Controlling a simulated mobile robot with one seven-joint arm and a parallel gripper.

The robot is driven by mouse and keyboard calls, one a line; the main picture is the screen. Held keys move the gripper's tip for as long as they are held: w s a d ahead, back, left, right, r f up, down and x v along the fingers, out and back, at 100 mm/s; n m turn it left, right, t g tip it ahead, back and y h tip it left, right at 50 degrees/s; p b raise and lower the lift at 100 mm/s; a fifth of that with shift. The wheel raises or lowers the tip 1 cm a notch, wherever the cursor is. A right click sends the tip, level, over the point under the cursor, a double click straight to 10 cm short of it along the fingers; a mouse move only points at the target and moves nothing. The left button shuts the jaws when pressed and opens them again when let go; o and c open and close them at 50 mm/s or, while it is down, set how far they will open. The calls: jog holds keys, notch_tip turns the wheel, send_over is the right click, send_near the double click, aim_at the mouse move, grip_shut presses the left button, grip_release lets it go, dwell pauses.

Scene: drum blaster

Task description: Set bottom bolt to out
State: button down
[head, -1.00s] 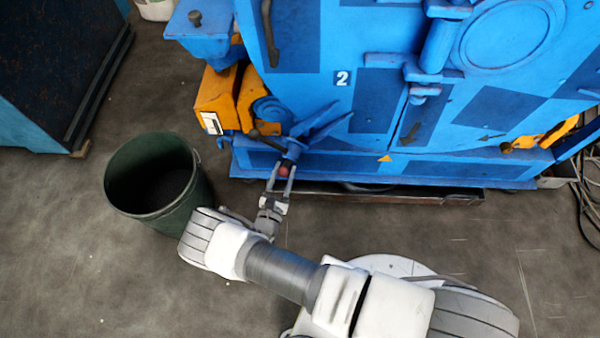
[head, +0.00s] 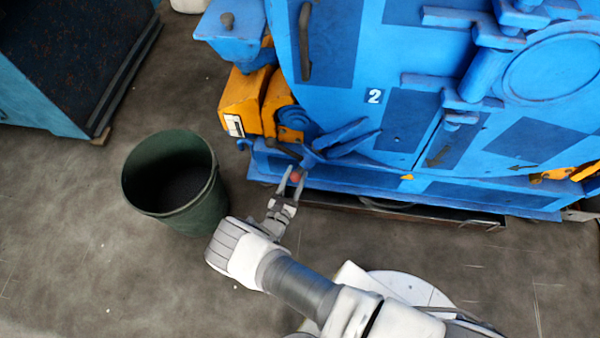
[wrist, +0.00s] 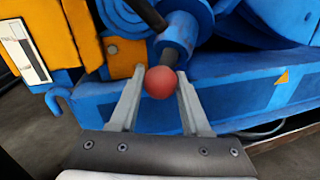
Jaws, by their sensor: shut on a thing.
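The bottom bolt is on the lower left of the blue drum blaster's front, with a red ball knob (head: 297,177) at its end. The wrist view shows the knob (wrist: 161,82) close up, with a short dark rod and a blue cylindrical sleeve (wrist: 178,40) behind it. My gripper (head: 293,180) reaches it from the front, and its two grey fingers (wrist: 157,85) stand either side of the knob, shut on it. The knob hides part of the rod.
A dark green bin (head: 172,185) stands on the floor left of my gripper. Orange parts (head: 241,98) flank the bolt on the left. The blue machine's lower ledge (head: 400,195) runs to the right. Floor in front is mostly clear.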

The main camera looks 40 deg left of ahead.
jog(key=shift+w+a+f, duration=0.1)
jog(key=shift+w+a, duration=0.05)
jog(key=shift+a, duration=0.6)
jog(key=shift+c, duration=1.9)
grip_release()
jog(key=shift+d+f, duration=0.1)
jog(key=shift+d, duration=0.15)
